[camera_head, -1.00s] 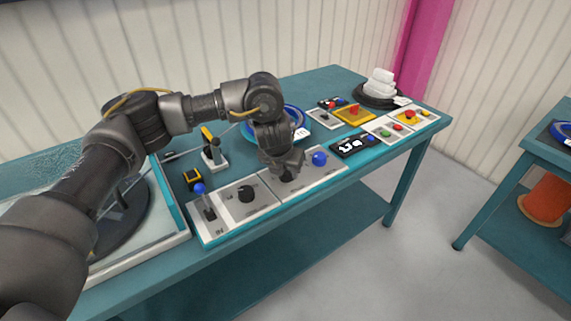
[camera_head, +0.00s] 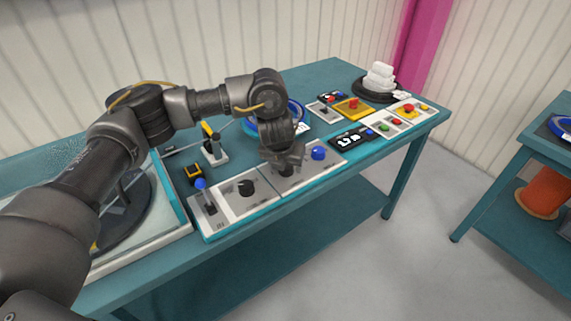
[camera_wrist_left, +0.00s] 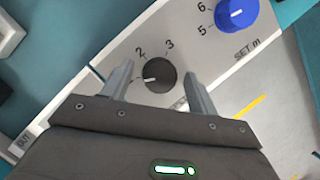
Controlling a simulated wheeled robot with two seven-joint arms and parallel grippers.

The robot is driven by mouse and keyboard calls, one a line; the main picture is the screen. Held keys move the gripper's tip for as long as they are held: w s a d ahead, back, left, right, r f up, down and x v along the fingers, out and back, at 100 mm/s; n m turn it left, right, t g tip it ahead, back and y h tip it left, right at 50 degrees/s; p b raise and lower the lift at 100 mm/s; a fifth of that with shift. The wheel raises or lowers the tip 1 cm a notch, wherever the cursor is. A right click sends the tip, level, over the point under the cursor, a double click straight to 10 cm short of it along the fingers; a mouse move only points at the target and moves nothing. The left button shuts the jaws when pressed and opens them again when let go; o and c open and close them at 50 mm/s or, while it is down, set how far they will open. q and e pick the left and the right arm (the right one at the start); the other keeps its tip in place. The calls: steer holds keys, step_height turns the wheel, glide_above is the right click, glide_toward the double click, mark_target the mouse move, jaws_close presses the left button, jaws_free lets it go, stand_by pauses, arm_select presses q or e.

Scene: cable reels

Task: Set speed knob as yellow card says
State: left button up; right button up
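A black speed knob (camera_wrist_left: 160,76) with a white pointer sits on a light grey panel. The pointer faces left, below the printed 2; a 3 is printed at upper right, and other marks are hidden. My left gripper (camera_wrist_left: 158,78) is open, its fingers on either side of this knob; I cannot tell whether they touch it. In the head view the left gripper (camera_head: 284,170) points down over the panel and hides the knob. A blue knob (camera_wrist_left: 236,12) marked "SET m" is beside it. I cannot make out a readable yellow card. My right gripper is not in view.
Left of the gripper are another black knob (camera_head: 246,188) and a blue-topped lever (camera_head: 202,192). A yellow plate with a red part (camera_head: 354,110), button panels (camera_head: 402,118) and a stack of white blocks (camera_head: 380,76) are further right on the teal bench (camera_head: 330,72).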

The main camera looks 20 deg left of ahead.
arm_select(q)
steer(key=v, duration=1)
steer(key=shift+r+p, duration=0.4)
steer(key=shift+p, duration=0.05)
steer(key=shift+s+a, duration=0.1)
